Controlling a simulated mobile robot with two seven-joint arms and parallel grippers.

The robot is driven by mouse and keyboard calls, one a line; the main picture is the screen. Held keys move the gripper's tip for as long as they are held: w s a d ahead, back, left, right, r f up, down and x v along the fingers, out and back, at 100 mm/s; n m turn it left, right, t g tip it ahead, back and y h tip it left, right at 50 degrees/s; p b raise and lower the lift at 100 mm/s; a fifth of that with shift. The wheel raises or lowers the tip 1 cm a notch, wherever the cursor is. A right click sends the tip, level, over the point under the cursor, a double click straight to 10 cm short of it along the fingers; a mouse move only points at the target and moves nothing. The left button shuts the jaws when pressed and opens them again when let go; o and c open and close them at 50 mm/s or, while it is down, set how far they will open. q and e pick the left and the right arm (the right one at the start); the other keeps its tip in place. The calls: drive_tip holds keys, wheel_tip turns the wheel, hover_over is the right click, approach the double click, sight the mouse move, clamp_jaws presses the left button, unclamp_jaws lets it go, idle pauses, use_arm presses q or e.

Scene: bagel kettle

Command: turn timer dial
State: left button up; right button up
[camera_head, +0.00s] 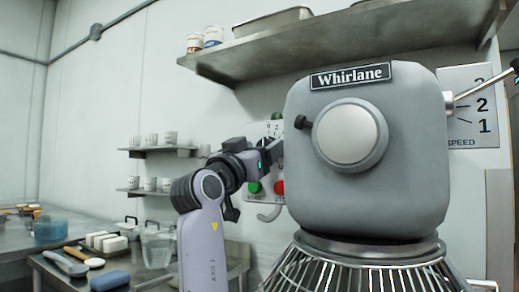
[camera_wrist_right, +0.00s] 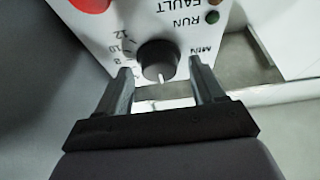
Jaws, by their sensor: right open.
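The timer dial (camera_wrist_right: 157,58) is a dark round knob with a white pointer mark, seen in the right wrist view. Its white panel (camera_wrist_right: 135,22) carries the numbers 8, 10 and 12 and the word MIN. My right gripper (camera_wrist_right: 160,70) is open, with one finger on each side of the dial; I cannot tell whether either finger touches it. In the head view my right gripper (camera_head: 275,140) reaches the control panel (camera_head: 255,130) beside the mixer and hides the dial. My left gripper is not in view.
The large grey Whirlane mixer (camera_head: 415,185) stands just right of my right gripper. The panel also has a green button (camera_head: 255,188) and a red button (camera_head: 280,188). A steel shelf (camera_head: 340,45) runs above. A worktable (camera_head: 60,270) with utensils stands at lower left.

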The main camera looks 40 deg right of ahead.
drive_tip(key=c, duration=1)
drive_tip(key=shift+c, duration=0.2)
drive_tip(key=shift+m, duration=0.5)
drive_tip(key=m+g, duration=0.2)
drive_tip(key=m, duration=0.2)
drive_tip(key=m+g+p, duration=0.1)
drive_tip(key=m+g, duration=0.1)
drive_tip(key=m, duration=0.2)
drive_tip(key=m+g+p, duration=0.1)
drive_tip(key=m+g, duration=0.1)
drive_tip(key=m, duration=0.2)
drive_tip(key=shift+w+r+g+y, duration=0.1)
drive_tip(key=shift+w+g+y, duration=0.05)
drive_tip(key=shift+g+y, duration=0.15)
